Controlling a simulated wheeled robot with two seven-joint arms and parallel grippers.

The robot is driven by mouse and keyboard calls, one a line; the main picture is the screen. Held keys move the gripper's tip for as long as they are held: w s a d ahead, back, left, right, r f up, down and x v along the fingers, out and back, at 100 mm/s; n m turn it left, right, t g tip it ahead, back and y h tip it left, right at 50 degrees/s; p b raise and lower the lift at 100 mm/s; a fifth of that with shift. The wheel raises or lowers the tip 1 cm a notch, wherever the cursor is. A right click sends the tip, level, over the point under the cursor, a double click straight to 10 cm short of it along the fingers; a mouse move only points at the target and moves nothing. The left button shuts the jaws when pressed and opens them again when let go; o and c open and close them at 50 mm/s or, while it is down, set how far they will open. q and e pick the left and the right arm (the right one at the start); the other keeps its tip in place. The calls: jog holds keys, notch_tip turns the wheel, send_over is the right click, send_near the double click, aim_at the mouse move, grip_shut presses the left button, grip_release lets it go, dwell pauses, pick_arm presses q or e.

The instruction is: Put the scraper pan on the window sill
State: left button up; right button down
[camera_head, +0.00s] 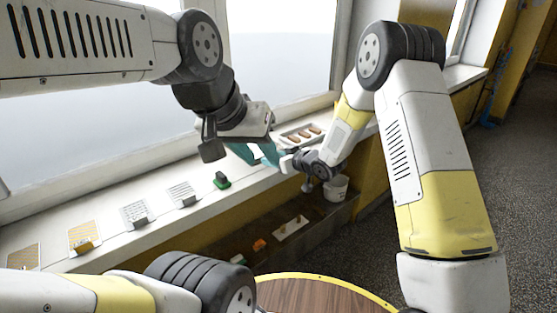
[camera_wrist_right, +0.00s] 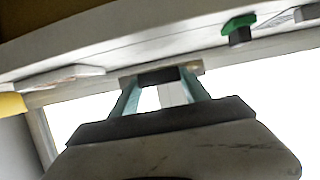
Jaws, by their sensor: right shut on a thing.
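In the right wrist view my right gripper (camera_wrist_right: 160,82) is shut on a dark block between its teal fingertips. A flat pale brown plate lies right behind the block. I take the two for the scraper pan (camera_wrist_right: 128,82), mostly hidden by the fingers. In the head view the right gripper (camera_head: 284,161) is beside the front edge of the window sill (camera_head: 160,214), and the pan cannot be made out. My left gripper (camera_head: 266,161) is over the sill, pointing down, its teal fingers apart with nothing seen between them.
A tray of brown pieces (camera_head: 284,137) stands on the sill at the right. A green-based item (camera_head: 222,181) and several cards in holders (camera_head: 182,193) stand to the left. Below are a white tub (camera_head: 336,187) and a pale tray (camera_head: 291,228). A round wooden table (camera_head: 320,296) is in front.

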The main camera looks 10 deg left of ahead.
jog(key=shift+f, duration=2.75)
jog(key=shift+f, duration=0.15)
jog(key=c, duration=0.5)
grip_release()
